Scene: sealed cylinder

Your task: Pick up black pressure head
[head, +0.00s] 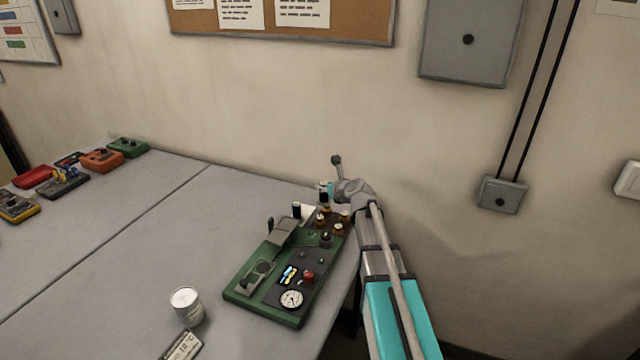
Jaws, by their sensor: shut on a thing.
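My gripper (350,188) is at the far right corner of the grey table, above the back end of a green device (243,292). It is small and dark grey here, and its fingers are hard to make out. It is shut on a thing. A dark rounded knob on a short stem (336,160) sticks up from it and looks like the black pressure head, though its exact shape and the grip on it are unclear. A small black cylinder (296,209) stands at the back left of the device, apart from my gripper.
A white cup (186,304) and a small display (182,346) are at the front. Coloured boxes (101,160) lie far left. The table's middle is clear; a wall is behind.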

